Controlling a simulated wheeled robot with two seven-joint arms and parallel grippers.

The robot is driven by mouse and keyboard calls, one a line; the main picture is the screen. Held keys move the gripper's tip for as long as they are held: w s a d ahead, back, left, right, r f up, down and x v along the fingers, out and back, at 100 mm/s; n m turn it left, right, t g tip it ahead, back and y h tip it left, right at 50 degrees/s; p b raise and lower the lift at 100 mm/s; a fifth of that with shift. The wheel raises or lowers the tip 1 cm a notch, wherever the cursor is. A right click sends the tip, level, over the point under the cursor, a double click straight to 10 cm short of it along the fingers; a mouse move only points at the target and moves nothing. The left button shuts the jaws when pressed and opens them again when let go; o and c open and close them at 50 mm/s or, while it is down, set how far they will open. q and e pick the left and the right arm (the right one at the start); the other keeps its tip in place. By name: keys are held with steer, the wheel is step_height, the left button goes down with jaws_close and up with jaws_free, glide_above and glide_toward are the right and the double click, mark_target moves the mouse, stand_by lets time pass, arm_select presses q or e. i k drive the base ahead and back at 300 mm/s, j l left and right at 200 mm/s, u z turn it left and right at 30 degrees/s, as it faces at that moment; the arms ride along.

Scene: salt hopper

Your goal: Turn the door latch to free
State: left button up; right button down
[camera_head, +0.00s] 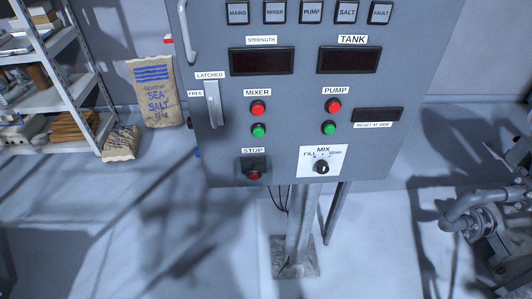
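The door latch (213,104) is a light grey lever at the left edge of a grey control panel (300,90). It stands nearly upright, its upper end just under the LATCHED label (210,75). The FREE label (195,93) is to its left. The panel door looks closed. Neither of my grippers shows in this view, and nothing touches the latch.
A pull handle (187,32) is above the latch. Buttons, displays and a MIX knob (320,167) fill the panel front. Shelving (50,95) and salt sacks (155,92) stand at left. Metal pipework (475,215) is at lower right. The floor in front is clear.

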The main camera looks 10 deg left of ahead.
mark_target(213, 106)
steer(key=k+l, duration=0.15)
steer(key=l, duration=0.25)
steer(key=k+l, duration=0.15)
steer(key=l, duration=0.2)
steer(key=k+l, duration=0.2)
steer(key=l, duration=0.2)
